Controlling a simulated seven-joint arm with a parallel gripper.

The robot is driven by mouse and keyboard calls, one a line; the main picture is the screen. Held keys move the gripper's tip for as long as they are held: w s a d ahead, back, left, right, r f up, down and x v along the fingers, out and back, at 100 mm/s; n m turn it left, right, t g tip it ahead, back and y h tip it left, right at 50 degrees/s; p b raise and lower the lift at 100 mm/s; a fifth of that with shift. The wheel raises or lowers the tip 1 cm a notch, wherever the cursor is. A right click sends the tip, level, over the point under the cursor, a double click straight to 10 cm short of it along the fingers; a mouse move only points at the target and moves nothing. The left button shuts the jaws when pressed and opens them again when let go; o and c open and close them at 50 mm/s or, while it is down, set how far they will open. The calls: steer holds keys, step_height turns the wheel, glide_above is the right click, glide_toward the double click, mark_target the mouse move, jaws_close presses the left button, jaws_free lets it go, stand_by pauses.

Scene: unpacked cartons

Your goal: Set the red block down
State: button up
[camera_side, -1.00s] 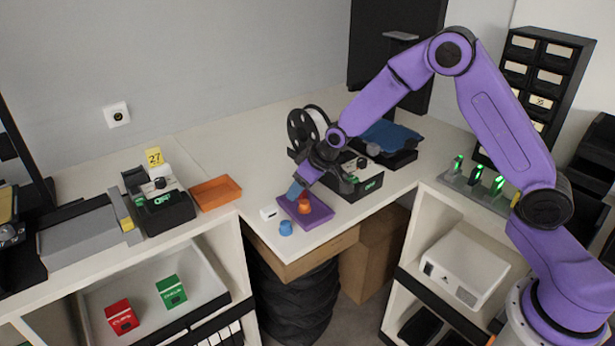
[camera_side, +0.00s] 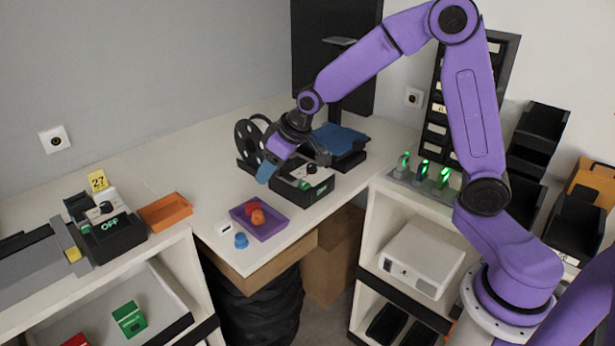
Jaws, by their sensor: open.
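A purple tray (camera_side: 273,230) lies near the front edge of the white counter. A red block (camera_side: 76,341) lies in the shelf bin at the lower left, mostly cut off by the picture's bottom edge.
A blue piece (camera_side: 240,240) and a small white box (camera_side: 224,230) stand left of the tray. A black device (camera_side: 308,190) and a reel (camera_side: 248,140) stand close behind my gripper. An orange tray (camera_side: 165,212) is farther left.

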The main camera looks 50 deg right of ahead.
steer(key=s+a+r+n+g, duration=0.1)
steer(key=s+n+g, duration=0.15)
steer(key=s, duration=1.05)
steer(key=s+a+r+n+g, duration=0.1)
steer(key=s+a+n+g, duration=0.15)
steer(key=s, duration=0.95)
steer(key=s+d+n+h, duration=0.1)
steer(key=s+d+n, duration=0.2)
steer(key=s, duration=0.7)
steer(key=d, duration=0.2)
steer(key=shift+s+d+f+n+h, duration=0.2)
steer(key=shift+d+f+n+h, duration=0.1)
steer(key=shift+d, duration=0.1)
